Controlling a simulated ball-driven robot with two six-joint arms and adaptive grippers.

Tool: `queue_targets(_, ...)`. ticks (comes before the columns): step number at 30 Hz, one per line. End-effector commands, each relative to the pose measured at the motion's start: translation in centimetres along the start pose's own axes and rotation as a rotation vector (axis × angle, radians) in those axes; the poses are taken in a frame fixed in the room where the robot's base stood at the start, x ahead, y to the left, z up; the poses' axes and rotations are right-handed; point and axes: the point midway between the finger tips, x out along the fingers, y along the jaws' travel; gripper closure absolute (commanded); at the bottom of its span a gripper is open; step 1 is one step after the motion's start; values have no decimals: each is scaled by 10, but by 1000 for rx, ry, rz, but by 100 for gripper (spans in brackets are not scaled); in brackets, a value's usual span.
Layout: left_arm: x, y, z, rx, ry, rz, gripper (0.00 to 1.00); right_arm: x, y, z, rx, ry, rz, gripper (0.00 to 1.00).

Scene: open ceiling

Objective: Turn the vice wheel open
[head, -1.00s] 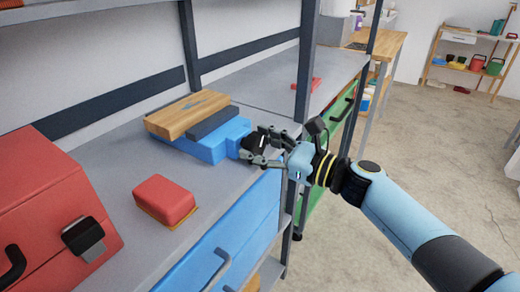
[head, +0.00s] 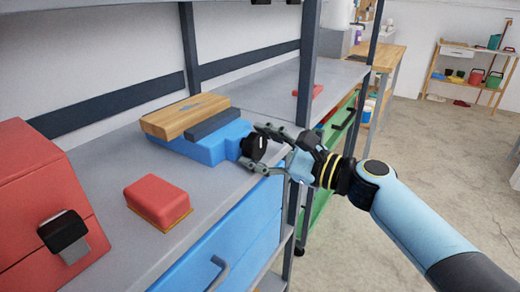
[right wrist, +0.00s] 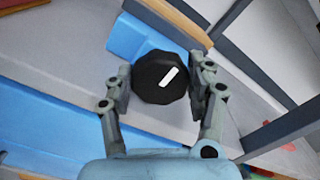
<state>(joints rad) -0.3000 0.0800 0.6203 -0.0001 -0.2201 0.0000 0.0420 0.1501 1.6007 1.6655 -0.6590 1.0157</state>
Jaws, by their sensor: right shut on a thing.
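The blue vice (head: 208,148) sits on the grey workbench, with a wooden block and a dark jaw on top. Its black wheel (head: 252,147) faces the bench's front edge. In the right wrist view the wheel (right wrist: 152,82) is a dark, many-sided knob with a slanted white mark. My right gripper (head: 262,150) is shut on the wheel, one finger above and one below it in the head view. In the right wrist view its fingers (right wrist: 160,88) stand on either side of the wheel. My left gripper is not in view.
A red toolbox (head: 45,205) with a black latch stands at the far left. Blue drawers (head: 235,235) are below the bench edge. A dark shelf post (head: 309,65) rises close behind my right gripper.

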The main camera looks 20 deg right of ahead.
Motion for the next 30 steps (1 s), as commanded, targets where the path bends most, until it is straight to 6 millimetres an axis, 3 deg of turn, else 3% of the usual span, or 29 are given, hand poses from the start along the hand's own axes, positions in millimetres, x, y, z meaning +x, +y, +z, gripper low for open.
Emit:
queue_targets(8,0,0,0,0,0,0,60,0,0,0,-3,1,1,77)
queue_targets(9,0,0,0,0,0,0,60,0,0,0,-3,0,1,42)
queue_targets(14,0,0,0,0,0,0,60,0,0,0,-2,0,1,21)
queue_targets(26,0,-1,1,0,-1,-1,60,0,0,0,1,1,1,21)
queue_targets(30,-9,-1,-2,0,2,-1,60,0,-2,2,57,0,1,21)
